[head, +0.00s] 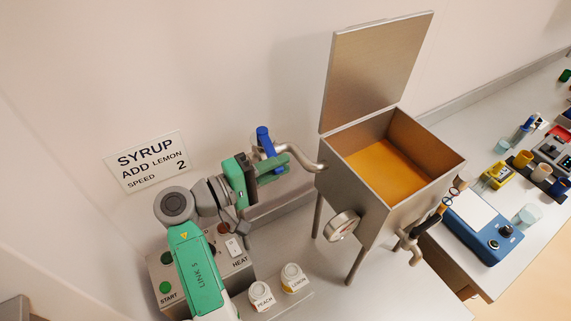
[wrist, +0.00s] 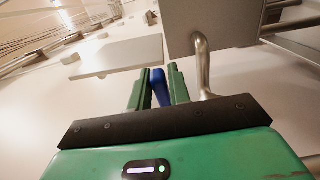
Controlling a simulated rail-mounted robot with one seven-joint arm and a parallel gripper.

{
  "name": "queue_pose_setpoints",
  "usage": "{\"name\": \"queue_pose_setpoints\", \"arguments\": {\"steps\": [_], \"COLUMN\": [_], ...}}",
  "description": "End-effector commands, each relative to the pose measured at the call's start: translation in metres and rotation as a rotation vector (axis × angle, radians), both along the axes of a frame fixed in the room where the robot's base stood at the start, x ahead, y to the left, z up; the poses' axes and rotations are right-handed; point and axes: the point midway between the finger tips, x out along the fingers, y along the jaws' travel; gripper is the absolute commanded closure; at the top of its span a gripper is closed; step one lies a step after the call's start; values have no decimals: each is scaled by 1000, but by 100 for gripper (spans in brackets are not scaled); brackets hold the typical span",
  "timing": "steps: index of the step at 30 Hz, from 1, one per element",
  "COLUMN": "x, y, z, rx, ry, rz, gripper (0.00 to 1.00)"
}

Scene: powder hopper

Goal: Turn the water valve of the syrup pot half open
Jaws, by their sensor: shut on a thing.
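The syrup pot (head: 345,190) is a square steel vessel on legs, its lid (head: 375,70) raised and orange liquid (head: 385,172) inside. A bent metal pipe (head: 300,158) leaves its left side and carries the blue water valve handle (head: 264,140). The pipe also shows in the wrist view (wrist: 203,65). My gripper (head: 265,170) is at this valve. In the wrist view, my green fingers (wrist: 158,88) are shut on the blue handle (wrist: 160,85), which shows between them. The fingers and arm hide part of the valve body, so its exact opening is unclear.
A wall sign (head: 150,162) reads SYRUP, ADD LEMON, SPEED 2. A control box (head: 235,268) stands under my arm. Peach (head: 262,295) and lemon (head: 293,279) containers stand in front. A dial (head: 342,225) and outlet tap (head: 410,238) project from the pot. A blue scale (head: 484,228) is right.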

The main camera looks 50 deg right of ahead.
Motion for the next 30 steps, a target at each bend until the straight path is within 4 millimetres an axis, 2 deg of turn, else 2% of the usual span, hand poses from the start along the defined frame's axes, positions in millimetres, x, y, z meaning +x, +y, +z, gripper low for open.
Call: {"name": "queue_pose_setpoints", "arguments": {"steps": [12,21,30], "x": [5,21,21], "y": [7,25,26], "z": [-1,-2,-1], "rx": [-1,-1,-1], "ry": [0,0,1], "rz": [6,7,6], "gripper": [98,97,97]}}
